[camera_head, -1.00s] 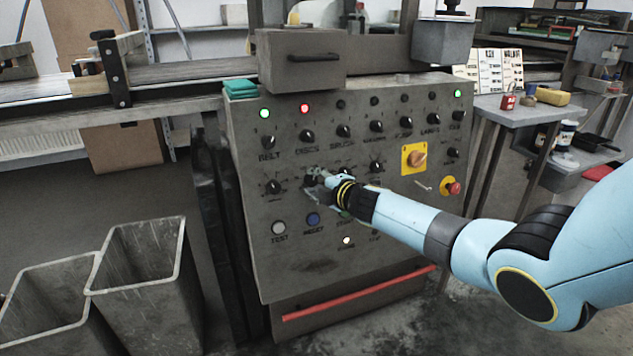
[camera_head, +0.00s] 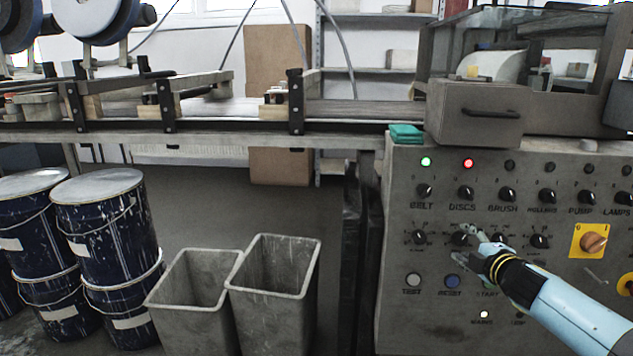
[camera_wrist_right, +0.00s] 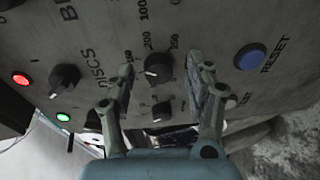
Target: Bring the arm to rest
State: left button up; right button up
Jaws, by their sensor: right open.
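My right gripper (camera_head: 467,246) is in front of the grey control panel (camera_head: 400,320), at the second knob (camera_head: 460,238) of the lower knob row. In the right wrist view the gripper (camera_wrist_right: 160,80) is open, with a finger on each side of a black knob (camera_wrist_right: 158,68) with a number scale. Whether the fingers touch the panel or the knob cannot be told. My right arm comes in from the lower right. My left gripper is not in view.
A blue RESET button (camera_head: 453,282) and a white TEST button (camera_head: 413,281) sit below the gripper. An orange switch (camera_head: 593,241) on a yellow plate is to its right. Grey bins (camera_head: 268,291) and dark drums (camera_head: 103,227) stand left on the floor.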

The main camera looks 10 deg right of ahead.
jog(key=s+a+f+m+g+h, duration=0.1)
jog(key=s+a+m+g+h, duration=0.15)
jog(key=s+m, duration=0.6)
jog(key=s+a+f+m+g+h, duration=0.1)
jog(key=s+a+f+m+g, duration=0.2)
jog(key=s, duration=1)
jog(key=s+a+r+m+g+y, duration=0.1)
jog(key=s+a+r+g, duration=0.15)
jog(key=s, duration=0.55)
jog(key=s+a+r+m+g+y, duration=0.15)
jog(key=s+a, duration=0.25)
jog(key=s, duration=0.4)
jog(key=s+a+r+m+g+y, duration=0.1)
jog(key=s+a+r+g+y, duration=0.15)
jog(key=s, duration=0.45)
jog(key=s+d+f+g+p, duration=0.1)
jog(key=s+f, duration=0.1)
jog(key=f, duration=1.1)
jog(key=s+d+f+g+p, duration=0.1)
jog(key=s+d+f, duration=0.15)
jog(key=f, duration=1.05)
jog(key=s+f, duration=0.6)
jog(key=s, duration=0.2)
jog(key=s+f+m+h+p, duration=0.1)
jog(key=s+f, duration=0.4)
jog(key=s, duration=0.4)
jog(key=shift+s+f+g, duration=0.3)
jog(key=shift+f+g, duration=0.05)
jog(key=shift+g, duration=0.05)
